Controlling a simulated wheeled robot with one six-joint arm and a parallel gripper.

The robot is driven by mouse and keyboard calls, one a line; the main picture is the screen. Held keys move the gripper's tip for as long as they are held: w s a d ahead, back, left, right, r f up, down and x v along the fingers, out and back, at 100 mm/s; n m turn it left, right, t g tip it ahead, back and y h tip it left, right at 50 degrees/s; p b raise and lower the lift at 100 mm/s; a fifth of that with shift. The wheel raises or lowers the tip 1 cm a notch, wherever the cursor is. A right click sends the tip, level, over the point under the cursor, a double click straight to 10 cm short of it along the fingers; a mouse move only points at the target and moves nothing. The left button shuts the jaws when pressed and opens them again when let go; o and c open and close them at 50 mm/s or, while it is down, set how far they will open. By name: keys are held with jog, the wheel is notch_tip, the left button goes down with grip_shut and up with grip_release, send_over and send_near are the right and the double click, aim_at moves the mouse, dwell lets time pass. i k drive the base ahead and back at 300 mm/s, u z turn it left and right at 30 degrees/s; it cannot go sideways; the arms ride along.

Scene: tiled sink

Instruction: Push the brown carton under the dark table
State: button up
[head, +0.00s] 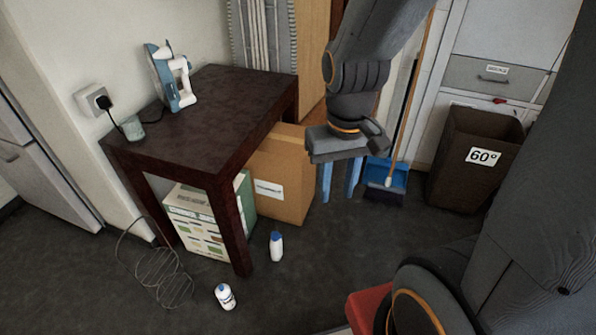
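The brown carton (286,186) stands upright on the floor at the right edge of the dark table (205,100). It has a white label on its front. Its left part is behind the table's edge and beside a white and green box, while its right part sticks out past the tabletop. My gripper (337,197) hangs to the right of the carton, pointing down, with its two blue fingers apart and nothing between them. I cannot tell whether it touches the carton.
A white and green box (195,218) is under the table. Two white bottles (276,246) (225,296) and a wire rack (165,277) are on the floor in front. An iron (172,80) is on the table. A blue dustpan (387,178) and brown bin (470,160) stand right.

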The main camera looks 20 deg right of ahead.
aim_at(282, 174)
jog(key=u, duration=0.05)
jog(key=k, duration=0.35)
jog(key=u, duration=0.6)
jog(key=i, duration=0.85)
jog(key=z, duration=1.2)
jog(key=i, duration=0.5)
jog(key=z, duration=0.5)
